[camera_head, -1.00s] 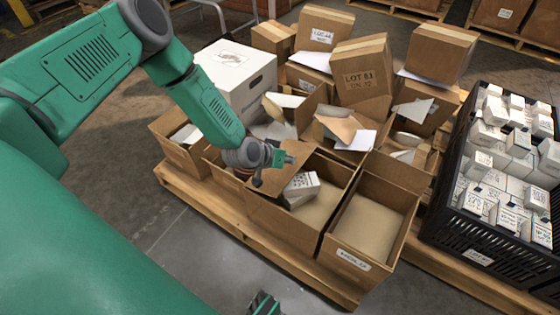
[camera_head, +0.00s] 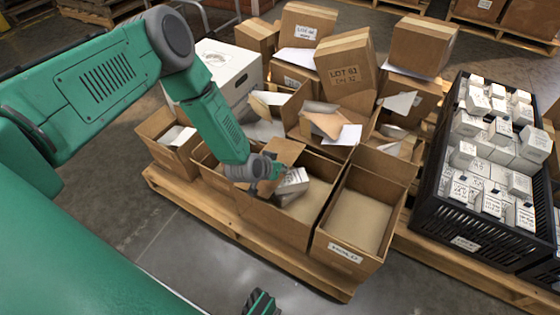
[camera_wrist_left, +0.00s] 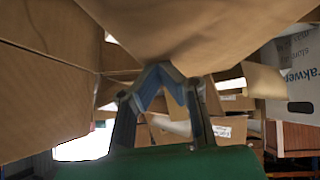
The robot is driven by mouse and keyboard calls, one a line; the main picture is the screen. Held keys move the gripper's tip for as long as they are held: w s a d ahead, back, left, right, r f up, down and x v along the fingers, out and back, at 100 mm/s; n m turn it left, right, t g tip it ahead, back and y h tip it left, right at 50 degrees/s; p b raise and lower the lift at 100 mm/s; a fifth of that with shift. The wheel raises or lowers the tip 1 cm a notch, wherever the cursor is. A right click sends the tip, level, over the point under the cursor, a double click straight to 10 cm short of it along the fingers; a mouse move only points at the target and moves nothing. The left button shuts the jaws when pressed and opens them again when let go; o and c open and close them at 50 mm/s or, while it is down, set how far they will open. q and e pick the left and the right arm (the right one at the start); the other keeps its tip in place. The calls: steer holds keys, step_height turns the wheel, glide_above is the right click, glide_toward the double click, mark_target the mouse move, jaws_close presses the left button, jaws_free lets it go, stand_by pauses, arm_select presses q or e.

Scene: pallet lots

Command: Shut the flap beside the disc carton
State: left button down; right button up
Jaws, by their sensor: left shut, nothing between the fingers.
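My left gripper (camera_head: 274,170) is shut and empty, low over the front row of open cartons. In the left wrist view its fingertips (camera_wrist_left: 166,72) meet just under a broad brown cardboard surface. A brown flap (camera_head: 286,151) stands up right behind the gripper; whether they touch I cannot tell. Below is an open carton (camera_head: 262,211) holding a small white box (camera_head: 293,183). The carton to its left (camera_head: 207,172) is mostly hidden by my left arm, so I cannot make out a disc in it. A dark part of my right gripper (camera_head: 261,303) shows at the bottom edge.
An open carton with a label (camera_head: 346,252) stands to the right on the same wooden pallet (camera_head: 300,268). Closed and open cartons crowd behind, with a lot-marked box (camera_head: 348,75) on top. A black crate (camera_head: 437,216) of white boxes is at right. The front floor is clear.

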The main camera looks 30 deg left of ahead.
arm_select(q)
steer(key=shift+d+f+y+b, duration=0.15)
steer(key=shift+d+f, duration=0.1)
steer(key=shift+f, duration=0.25)
steer(key=shift+d+f+y+b, duration=0.15)
steer(key=shift+d+f, duration=0.1)
steer(key=shift+f, duration=0.2)
steer(key=shift+f+m+y, duration=0.35)
steer(key=shift+m+y, duration=0.05)
steer(key=shift+r, duration=0.1)
steer(key=shift+a+r+p, duration=0.1)
steer(key=shift+r+p, duration=1.1)
step_height(320, 180, up, 3)
steer(key=shift+w+r+p, duration=0.1)
steer(key=shift+p, duration=1.1)
steer(key=p+v, duration=0.3)
steer(key=v, duration=0.6)
steer(key=shift+s+a, duration=0.15)
steer(key=shift+s, duration=0.35)
